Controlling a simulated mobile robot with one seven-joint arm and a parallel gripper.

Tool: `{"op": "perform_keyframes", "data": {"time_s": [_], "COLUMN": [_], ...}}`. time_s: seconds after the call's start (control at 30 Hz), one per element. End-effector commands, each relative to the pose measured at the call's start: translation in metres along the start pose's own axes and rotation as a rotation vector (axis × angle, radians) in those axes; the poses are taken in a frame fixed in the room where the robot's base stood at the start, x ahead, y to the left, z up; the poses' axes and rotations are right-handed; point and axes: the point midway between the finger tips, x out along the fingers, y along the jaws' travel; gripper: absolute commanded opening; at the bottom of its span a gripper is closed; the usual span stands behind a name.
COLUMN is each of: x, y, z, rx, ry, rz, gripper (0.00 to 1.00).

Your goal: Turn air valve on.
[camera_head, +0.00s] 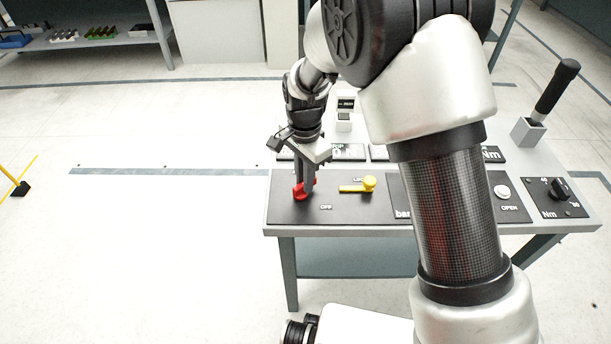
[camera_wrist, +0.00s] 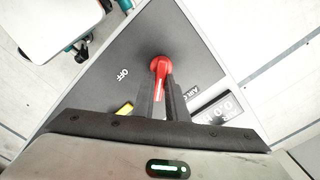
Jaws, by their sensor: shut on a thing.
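The air valve is a red handle (camera_head: 299,191) on a dark panel (camera_head: 330,214) at the left end of the bench. It also shows in the wrist view (camera_wrist: 159,67), with its round hub above my fingertips and its lever running down between them. My gripper (camera_head: 306,186) points down and is shut on the red handle; its fingers show in the wrist view (camera_wrist: 162,97). An "OFF" label lies to the handle's lower right in the head view. A label starting "AIR" is partly hidden in the wrist view.
A yellow lever (camera_head: 368,184) sits on the same panel, just right of my gripper. My arm covers the panel's middle. Open floor lies left.

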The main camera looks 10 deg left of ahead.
Motion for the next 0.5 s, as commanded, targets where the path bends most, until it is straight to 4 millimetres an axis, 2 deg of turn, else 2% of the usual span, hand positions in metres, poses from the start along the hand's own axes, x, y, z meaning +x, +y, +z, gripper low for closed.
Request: {"op": "perform_keyframes", "data": {"time_s": [0.5], "x": [-0.0010], "y": [-0.0070], "z": [0.0017], "rx": [-0.488], "ry": [-0.001], "rz": [0.000], "gripper": [0.00]}}
